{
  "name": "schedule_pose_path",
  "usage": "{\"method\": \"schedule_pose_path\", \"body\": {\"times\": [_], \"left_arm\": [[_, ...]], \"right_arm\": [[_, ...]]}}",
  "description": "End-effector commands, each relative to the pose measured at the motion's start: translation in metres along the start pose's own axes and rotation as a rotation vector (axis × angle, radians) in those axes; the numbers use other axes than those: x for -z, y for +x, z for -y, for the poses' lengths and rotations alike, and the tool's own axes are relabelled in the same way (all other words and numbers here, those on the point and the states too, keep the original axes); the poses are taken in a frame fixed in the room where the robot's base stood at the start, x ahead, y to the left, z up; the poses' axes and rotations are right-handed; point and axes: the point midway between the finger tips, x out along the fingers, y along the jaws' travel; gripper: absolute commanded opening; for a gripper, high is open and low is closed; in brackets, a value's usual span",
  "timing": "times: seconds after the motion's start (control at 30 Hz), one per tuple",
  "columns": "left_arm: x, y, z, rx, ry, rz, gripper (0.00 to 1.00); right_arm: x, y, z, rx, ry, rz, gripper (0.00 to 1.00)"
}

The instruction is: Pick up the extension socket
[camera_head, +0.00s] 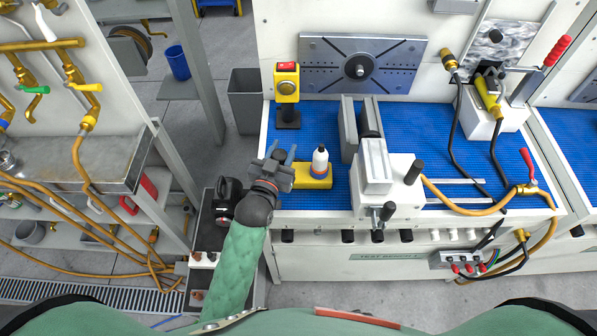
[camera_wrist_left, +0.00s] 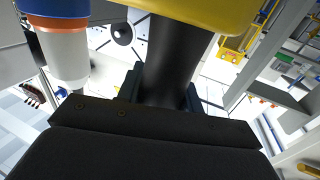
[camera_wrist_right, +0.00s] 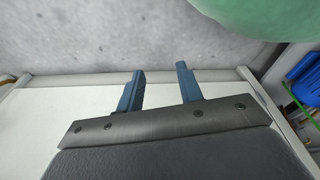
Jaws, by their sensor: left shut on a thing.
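A black cylindrical piece, which I take to be the extension socket (camera_head: 279,155), stands at the left end of a yellow block (camera_head: 318,184) on the blue bench mat. My left gripper (camera_head: 281,160) is shut on it, with a finger on either side. In the left wrist view the black piece (camera_wrist_left: 172,60) is between the fingers and meets the yellow block (camera_wrist_left: 190,10); I cannot tell whether it is seated in it. My right gripper (camera_wrist_right: 162,88) is open and empty in its wrist view, and not in the head view.
A white bottle (camera_head: 320,161) with an orange and blue base stands on the yellow block, close to my left gripper. A grey vise (camera_head: 372,165) is to the right. A yellow post device (camera_head: 287,85) stands behind. The blue mat (camera_head: 430,145) has free room at right.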

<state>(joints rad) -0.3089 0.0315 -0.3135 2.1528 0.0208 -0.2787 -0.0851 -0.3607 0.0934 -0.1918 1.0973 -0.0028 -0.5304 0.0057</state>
Motion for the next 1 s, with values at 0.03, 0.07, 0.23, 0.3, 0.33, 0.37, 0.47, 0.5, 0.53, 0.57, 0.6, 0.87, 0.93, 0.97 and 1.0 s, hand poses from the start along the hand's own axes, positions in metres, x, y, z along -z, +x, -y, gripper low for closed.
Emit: {"method": "schedule_pose_path", "body": {"times": [0.03, 0.07, 0.23, 0.3, 0.33, 0.37, 0.47, 0.5, 0.53, 0.57, 0.6, 0.87, 0.93, 0.97, 1.0], "left_arm": [[0.002, 0.000, 0.000, 0.000, -0.001, -0.002, 0.00], [0.002, 0.000, 0.000, 0.000, -0.001, -0.002, 0.00], [0.004, 0.000, 0.000, 0.000, -0.001, -0.004, 0.00], [0.009, 0.001, 0.000, 0.000, -0.001, -0.005, 0.00], [0.011, 0.001, 0.000, 0.000, -0.001, -0.006, 0.00], [0.015, 0.001, 0.000, 0.000, -0.001, -0.005, 0.00], [0.029, 0.000, 0.000, 0.001, -0.001, -0.006, 0.00], [0.036, 0.001, 0.000, 0.001, -0.001, -0.007, 0.00], [0.042, 0.001, 0.000, 0.001, -0.001, -0.007, 0.00], [0.047, 0.001, 0.000, 0.001, 0.000, -0.008, 0.00], [0.054, 0.000, 0.000, 0.001, 0.000, -0.008, 0.00], [0.090, 0.001, 0.000, 0.000, -0.001, -0.005, 0.00], [0.096, 0.000, 0.000, 0.000, -0.001, -0.004, 0.00], [0.098, 0.000, 0.000, 0.000, -0.001, -0.004, 0.00], [0.099, 0.000, 0.000, 0.000, -0.001, -0.004, 0.00]], "right_arm": [[0.000, 0.000, 0.000, 0.000, 0.000, 0.000, 0.36], [0.000, 0.000, 0.000, 0.000, 0.000, 0.000, 0.36], [0.000, 0.001, 0.000, 0.000, 0.000, 0.003, 0.36], [0.000, 0.002, 0.001, 0.001, 0.001, 0.009, 0.36], [0.002, 0.002, 0.001, 0.002, 0.002, 0.010, 0.36], [0.009, -0.002, 0.005, 0.005, 0.003, 0.003, 0.36], [0.021, -0.012, 0.013, 0.013, 0.008, 0.004, 0.36], [0.023, -0.015, 0.013, 0.015, 0.009, 0.007, 0.36], [0.025, -0.017, 0.014, 0.015, 0.010, 0.010, 0.36], [0.027, -0.019, 0.015, 0.016, 0.011, 0.012, 0.36], [0.030, -0.023, 0.015, 0.018, 0.013, 0.015, 0.36], [0.043, -0.042, 0.020, 0.025, 0.019, 0.030, 0.36], [0.045, -0.045, 0.020, 0.026, 0.020, 0.031, 0.36], [0.046, -0.046, 0.020, 0.026, 0.020, 0.031, 0.36], [0.046, -0.047, 0.021, 0.026, 0.020, 0.033, 0.36]]}}
